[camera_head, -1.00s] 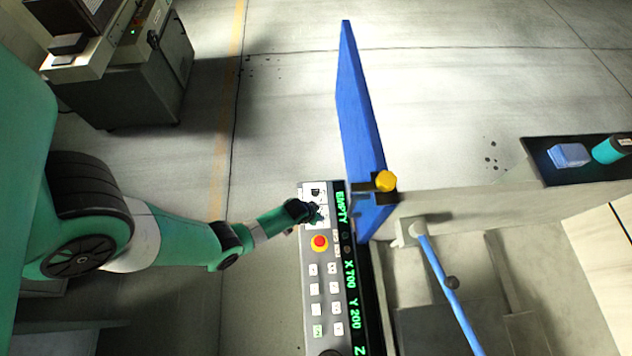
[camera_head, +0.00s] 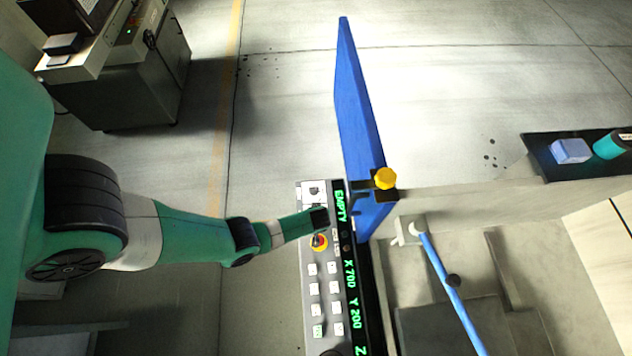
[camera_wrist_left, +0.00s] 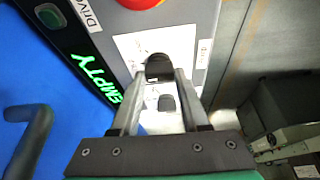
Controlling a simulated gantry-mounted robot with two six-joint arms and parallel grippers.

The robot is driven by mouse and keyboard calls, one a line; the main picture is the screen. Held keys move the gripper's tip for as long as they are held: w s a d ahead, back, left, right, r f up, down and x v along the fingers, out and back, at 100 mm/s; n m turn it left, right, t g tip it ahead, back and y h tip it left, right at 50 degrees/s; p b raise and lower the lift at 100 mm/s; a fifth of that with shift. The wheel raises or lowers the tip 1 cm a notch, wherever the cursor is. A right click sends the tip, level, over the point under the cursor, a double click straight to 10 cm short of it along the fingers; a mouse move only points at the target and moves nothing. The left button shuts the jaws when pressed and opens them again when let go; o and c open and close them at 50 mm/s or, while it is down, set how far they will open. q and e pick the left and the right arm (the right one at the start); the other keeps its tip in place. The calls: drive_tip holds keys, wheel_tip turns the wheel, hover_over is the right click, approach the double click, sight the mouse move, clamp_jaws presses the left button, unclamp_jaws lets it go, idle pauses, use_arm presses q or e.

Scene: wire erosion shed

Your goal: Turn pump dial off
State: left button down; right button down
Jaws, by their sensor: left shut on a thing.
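The control panel (camera_head: 308,258) stands in the middle of the head view, with a white label plate at its far end. In the left wrist view, a dark knob (camera_wrist_left: 159,66), apparently the pump dial, sits on the white plate (camera_wrist_left: 190,40). My left gripper (camera_wrist_left: 160,74) is shut on this knob, one finger on each side. The knob's pointer and most of its lettering cannot be read. In the head view my left wrist hides the fingers and the held knob. My right gripper is in neither view.
A green display (camera_head: 340,205) reads EMPTY. A second dark fitting (camera_wrist_left: 167,103) is on the plate.

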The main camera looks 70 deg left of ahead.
use_arm(q)
drive_tip(key=shift+n, duration=0.3)
drive_tip(key=shift+c, duration=2)
unclamp_jaws()
drive_tip(key=w+p+v, duration=0.1)
drive_tip(key=p+v, duration=1)
drive_tip(key=p, duration=0.1)
drive_tip(key=shift+s+r, duration=0.35)
drive_tip(key=shift+s, duration=0.05)
drive_tip(key=shift+d, duration=0.15)
